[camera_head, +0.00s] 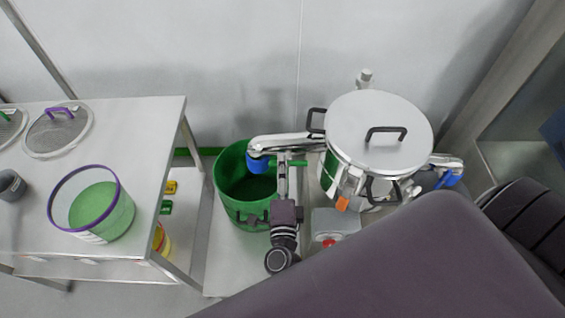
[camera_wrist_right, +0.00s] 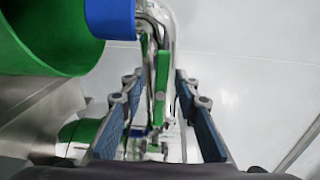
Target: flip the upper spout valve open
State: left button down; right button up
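The upper spout (camera_head: 285,143) is a shiny steel pipe running left from the lidded steel vessel (camera_head: 345,140). Its blue end (camera_head: 258,163) hangs over a green bucket (camera_head: 228,165). A small green valve handle (camera_head: 298,163) sits under the pipe; in the right wrist view the green handle (camera_wrist_right: 161,75) shows beside the steel pipe. My right gripper (camera_head: 283,168) reaches up to the spout from below. In the wrist view its two fingers (camera_wrist_right: 160,115) stand apart on either side of the handle, with gaps showing. My left gripper is not in view.
A steel table (camera_head: 140,130) at left holds a green tub with purple rim (camera_head: 120,212) and mesh sieves (camera_head: 58,130). Another blue-ended spout (camera_head: 448,180) is right of the vessel. A grey box (camera_head: 335,222) stands below the vessel. The wall is behind.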

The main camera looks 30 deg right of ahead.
jog(key=v, duration=1)
jog(key=shift+s, duration=0.3)
